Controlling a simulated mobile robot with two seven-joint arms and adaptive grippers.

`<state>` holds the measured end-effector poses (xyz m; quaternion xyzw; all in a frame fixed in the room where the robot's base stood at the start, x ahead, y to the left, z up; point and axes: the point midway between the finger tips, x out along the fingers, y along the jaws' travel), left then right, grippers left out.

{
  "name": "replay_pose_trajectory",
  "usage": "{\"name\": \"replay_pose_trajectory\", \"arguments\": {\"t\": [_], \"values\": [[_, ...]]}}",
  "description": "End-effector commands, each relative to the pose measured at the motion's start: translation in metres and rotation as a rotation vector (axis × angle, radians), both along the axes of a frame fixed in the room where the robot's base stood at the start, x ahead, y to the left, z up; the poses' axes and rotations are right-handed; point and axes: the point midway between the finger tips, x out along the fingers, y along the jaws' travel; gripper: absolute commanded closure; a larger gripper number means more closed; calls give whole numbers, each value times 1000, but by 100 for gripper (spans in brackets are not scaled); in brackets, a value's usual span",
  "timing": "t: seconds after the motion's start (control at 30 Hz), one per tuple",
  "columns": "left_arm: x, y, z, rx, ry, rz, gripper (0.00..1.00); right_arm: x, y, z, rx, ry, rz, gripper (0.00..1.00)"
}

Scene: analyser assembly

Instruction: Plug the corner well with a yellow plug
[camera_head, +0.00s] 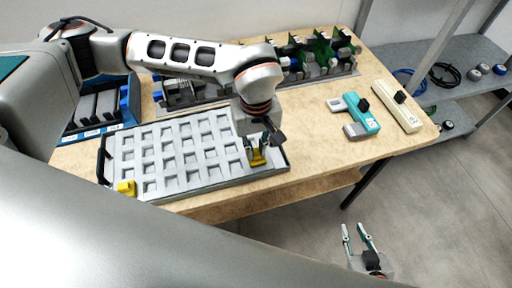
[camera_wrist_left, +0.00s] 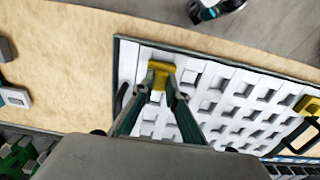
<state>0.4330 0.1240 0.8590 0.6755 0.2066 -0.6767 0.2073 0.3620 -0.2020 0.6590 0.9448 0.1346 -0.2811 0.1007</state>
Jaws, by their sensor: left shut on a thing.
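The grey-white tray (camera_head: 200,188) has rows of square wells and lies on the wooden table. My left gripper (camera_head: 258,148) points down at the tray's right front corner, shut on a yellow plug (camera_head: 257,158). In the left wrist view the held yellow plug (camera_wrist_left: 160,70) sits between the fingertips (camera_wrist_left: 160,86) over the corner well, which is hidden. I cannot tell whether the plug is seated or just above. Another yellow plug (camera_head: 126,188) is at the tray's left front corner; it also shows in the wrist view (camera_wrist_left: 307,104). My right gripper (camera_head: 357,233) is open and empty, off the table's front.
A black handle (camera_head: 103,160) is on the tray's left end. Behind stand a blue rack (camera_head: 128,100) and a row of green boards (camera_head: 320,48). A teal pipette-like device (camera_head: 362,115) and a cream one (camera_head: 397,105) lie at right.

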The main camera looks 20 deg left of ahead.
Motion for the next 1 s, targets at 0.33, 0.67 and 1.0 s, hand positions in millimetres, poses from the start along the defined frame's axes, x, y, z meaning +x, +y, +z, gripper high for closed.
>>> {"name": "replay_pose_trajectory", "arguments": {"t": [0.33, 0.67, 1.0], "values": [[0, 0, 0, 0, 0, 0, 100, -1, 0, -2, 0, 2, 1, 75], [0, 0, -4, 0, 0, 0, 100, -2, 0, -7, -1, 8, 1, 75], [0, 0, -5, 0, -1, 0, 100, -3, 0, -8, -1, 8, 0, 75]]}}
